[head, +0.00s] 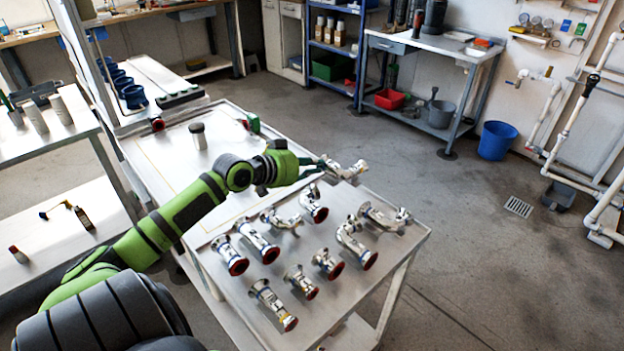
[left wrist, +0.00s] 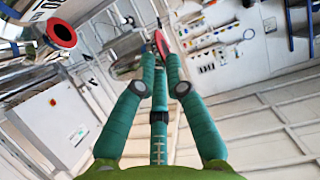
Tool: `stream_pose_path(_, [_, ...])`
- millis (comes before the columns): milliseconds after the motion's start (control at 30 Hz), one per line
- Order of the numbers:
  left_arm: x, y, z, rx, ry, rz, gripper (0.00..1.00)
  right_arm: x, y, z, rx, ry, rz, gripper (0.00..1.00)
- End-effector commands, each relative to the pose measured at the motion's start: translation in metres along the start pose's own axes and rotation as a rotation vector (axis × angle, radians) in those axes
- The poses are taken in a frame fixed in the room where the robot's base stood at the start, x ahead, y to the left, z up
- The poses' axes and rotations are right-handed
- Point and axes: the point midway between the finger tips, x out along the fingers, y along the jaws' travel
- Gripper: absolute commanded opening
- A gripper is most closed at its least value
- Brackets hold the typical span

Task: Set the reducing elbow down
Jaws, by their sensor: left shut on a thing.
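My left gripper (head: 318,168) reaches in over the far right part of the steel table (head: 215,205). It is shut on a shiny metal fitting, the reducing elbow (head: 346,170), at the fingertips. The elbow shows beyond the fingers, near the table's right edge; I cannot tell whether it touches the tabletop. In the left wrist view the green fingers of my left gripper (left wrist: 160,75) close together, with a red end face (left wrist: 160,44) at their tips. Most of the held piece is hidden there. My right gripper is not in view.
Several metal fittings with red ends, such as a bent one (head: 355,243) and a straight one (head: 272,305), lie on the near right part of the table. A grey-topped cylinder (head: 198,136) stands at the back. The table's middle left is bare.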

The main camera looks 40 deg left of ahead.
Motion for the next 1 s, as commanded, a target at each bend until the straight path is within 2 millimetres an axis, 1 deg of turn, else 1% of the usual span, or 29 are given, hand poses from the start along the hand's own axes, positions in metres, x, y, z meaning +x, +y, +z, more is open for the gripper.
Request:
stream_pose_path(33, [0.001, -0.003, -0.001, -0.001, 0.006, -0.001, 0.0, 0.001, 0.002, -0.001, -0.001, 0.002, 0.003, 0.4])
stream_pose_path(100, [0.003, -0.004, 0.003, -0.001, 0.005, -0.001, 0.0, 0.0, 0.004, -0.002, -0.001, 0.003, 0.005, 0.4])
stream_pose_path(300, [0.014, -0.004, 0.03, -0.004, 0.004, -0.001, 0.0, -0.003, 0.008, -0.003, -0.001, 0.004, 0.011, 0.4])
stream_pose_path(367, [0.015, -0.005, 0.034, -0.003, 0.005, -0.001, 0.0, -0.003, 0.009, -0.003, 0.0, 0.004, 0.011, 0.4])
stream_pose_path(667, [0.017, -0.004, 0.037, 0.0, 0.006, -0.001, 0.0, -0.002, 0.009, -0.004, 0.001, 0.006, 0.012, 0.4])
stream_pose_path(1000, [0.021, -0.004, 0.048, 0.0, 0.004, -0.001, 0.0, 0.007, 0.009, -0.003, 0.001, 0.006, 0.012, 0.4])
